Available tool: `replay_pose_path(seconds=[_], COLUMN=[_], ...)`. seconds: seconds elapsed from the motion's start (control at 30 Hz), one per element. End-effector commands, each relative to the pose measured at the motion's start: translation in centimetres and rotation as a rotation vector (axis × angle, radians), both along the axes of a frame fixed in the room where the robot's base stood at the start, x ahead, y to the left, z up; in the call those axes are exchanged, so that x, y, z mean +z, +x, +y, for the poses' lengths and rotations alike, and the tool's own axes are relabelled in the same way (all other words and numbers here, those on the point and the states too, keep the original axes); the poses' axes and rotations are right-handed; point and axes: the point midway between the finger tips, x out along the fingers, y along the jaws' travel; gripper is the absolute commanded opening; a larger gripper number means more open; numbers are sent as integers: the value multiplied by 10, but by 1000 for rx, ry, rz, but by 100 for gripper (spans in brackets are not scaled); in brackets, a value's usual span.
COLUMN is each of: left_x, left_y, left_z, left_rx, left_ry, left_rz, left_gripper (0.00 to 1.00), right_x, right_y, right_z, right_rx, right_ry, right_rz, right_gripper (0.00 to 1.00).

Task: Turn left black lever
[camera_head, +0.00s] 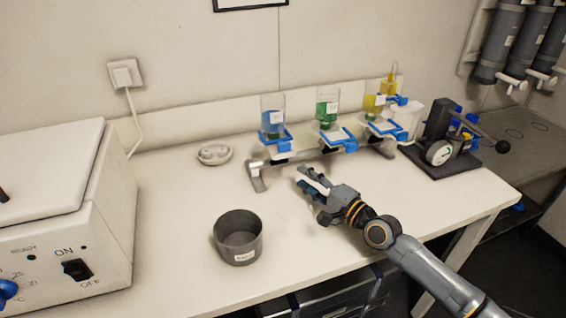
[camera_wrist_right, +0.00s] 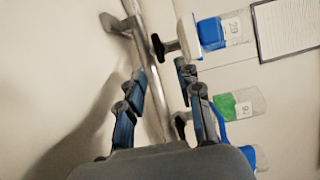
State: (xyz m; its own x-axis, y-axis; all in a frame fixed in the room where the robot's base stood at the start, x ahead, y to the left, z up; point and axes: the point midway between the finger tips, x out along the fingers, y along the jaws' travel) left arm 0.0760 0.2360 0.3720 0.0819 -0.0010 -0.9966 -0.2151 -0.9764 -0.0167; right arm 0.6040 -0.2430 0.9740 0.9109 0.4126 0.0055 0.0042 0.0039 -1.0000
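The left black lever (camera_wrist_right: 158,46) shows in the right wrist view as a short black handle beside the vessel of blue liquid (camera_wrist_right: 215,32). A second black lever (camera_wrist_right: 180,122) lies near the vessel of green liquid (camera_wrist_right: 242,104). In the head view the blue (camera_head: 272,116), green (camera_head: 327,106) and yellow (camera_head: 374,105) vessels stand in a row on a rack; the levers are too small there to make out well. My right gripper (camera_head: 306,179) is in front of the rack; in the wrist view its fingers (camera_wrist_right: 160,76) are apart with nothing gripped between them. My left gripper is out of view.
A grey pot (camera_head: 238,238) stands on the table left of my right gripper. A white dish (camera_head: 214,154) lies behind it. A white box device (camera_head: 60,220) fills the left side. A black press-like device (camera_head: 450,142) with a lever arm stands at the right.

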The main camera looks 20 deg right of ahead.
Motion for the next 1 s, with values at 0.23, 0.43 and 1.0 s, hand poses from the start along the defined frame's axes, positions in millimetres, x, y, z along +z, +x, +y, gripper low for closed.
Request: replay_pose_path(seconds=[0.23, 0.43, 1.0], left_x=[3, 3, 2], left_y=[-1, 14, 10], left_z=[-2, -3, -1], left_rx=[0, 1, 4], left_ry=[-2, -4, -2], left_rz=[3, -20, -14], left_gripper=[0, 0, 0], right_x=[1, 0, 0], right_y=[48, 71, 78], right_z=[23, 33, 36], right_rx=[1, 1, 2], right_ry=[1, -2, -2], right_rz=[-2, -1, 0], right_gripper=[35, 35, 4])
